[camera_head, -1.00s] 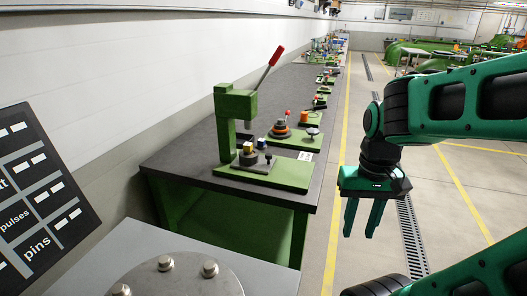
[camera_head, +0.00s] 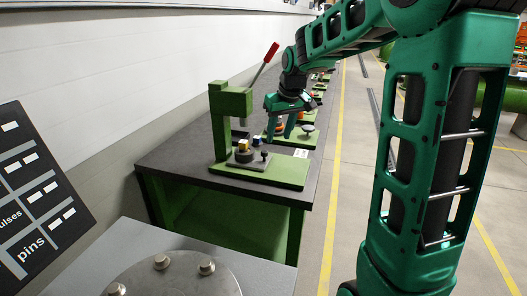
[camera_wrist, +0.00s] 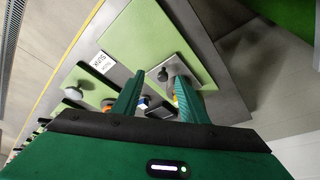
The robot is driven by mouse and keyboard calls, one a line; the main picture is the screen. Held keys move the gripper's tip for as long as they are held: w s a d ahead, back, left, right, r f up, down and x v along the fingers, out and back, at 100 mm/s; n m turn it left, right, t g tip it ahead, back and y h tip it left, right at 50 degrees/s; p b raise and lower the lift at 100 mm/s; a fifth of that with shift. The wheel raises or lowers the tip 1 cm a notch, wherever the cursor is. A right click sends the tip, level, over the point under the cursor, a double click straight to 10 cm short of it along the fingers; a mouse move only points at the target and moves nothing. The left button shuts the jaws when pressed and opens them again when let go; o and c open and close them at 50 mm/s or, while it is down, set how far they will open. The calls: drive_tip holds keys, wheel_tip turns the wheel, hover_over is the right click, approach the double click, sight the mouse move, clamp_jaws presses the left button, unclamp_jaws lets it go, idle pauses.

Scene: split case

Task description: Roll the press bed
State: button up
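The green press (camera_head: 232,105) stands on a green base plate (camera_head: 285,172) at the near end of the dark bench, its red-handled lever (camera_head: 266,60) raised. The grey press bed (camera_head: 238,163) lies flat on the base. My gripper (camera_head: 280,136) is open and empty, above and right of the bed in the picture, fingers down. In the wrist view, my gripper (camera_wrist: 160,78) shows spread fingers partly hiding the bed (camera_wrist: 187,68); a round knob (camera_wrist: 162,75) shows between them.
A white label (camera_head: 301,154) lies at the base plate's right corner. More green stations (camera_head: 306,137) line the bench behind. A grey table (camera_head: 130,240) with a bolted disc is in front, and a dark panel (camera_head: 35,200) stands at left. The floor right of the bench is clear.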

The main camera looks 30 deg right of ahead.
sight(265, 152)
drive_tip(key=shift+n, duration=0.3)
drive_tip(key=w+f, duration=0.2)
drive_tip(key=f, duration=0.1)
drive_tip(key=w+f, duration=0.6)
drive_tip(key=f, duration=0.1)
drive_tip(key=shift+a, duration=0.35)
